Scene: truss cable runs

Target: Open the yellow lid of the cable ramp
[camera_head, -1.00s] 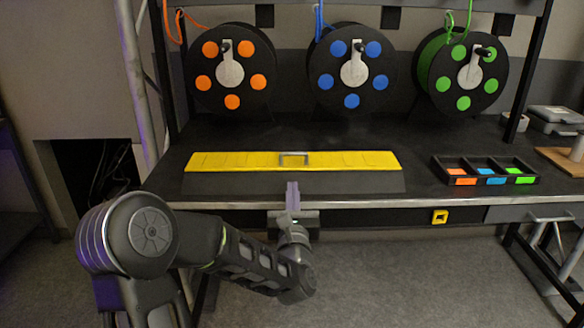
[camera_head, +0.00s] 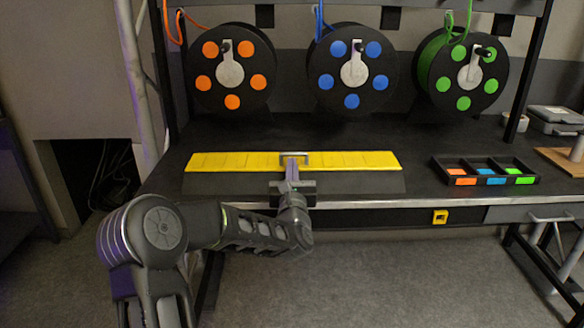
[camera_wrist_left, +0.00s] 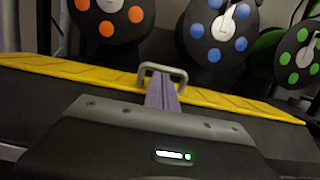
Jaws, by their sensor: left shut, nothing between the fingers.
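The yellow lid (camera_head: 230,162) is a long flat strip along the cable ramp (camera_head: 370,183) on the black bench, and it lies shut. A grey metal handle (camera_head: 298,155) stands up at the lid's middle; it also shows in the left wrist view (camera_wrist_left: 163,67). My left gripper (camera_head: 291,162) has its purple fingers closed together and empty. Its fingertips (camera_wrist_left: 162,80) are at the handle, overlapping its opening in the left wrist view. I cannot tell whether they touch the handle or reach under it. My right gripper is in neither view.
Orange (camera_head: 231,70), blue (camera_head: 352,68) and green (camera_head: 462,75) cable reels stand behind the ramp. A black tray (camera_head: 484,172) with coloured compartments lies to the right. Bare bench lies between ramp and reels.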

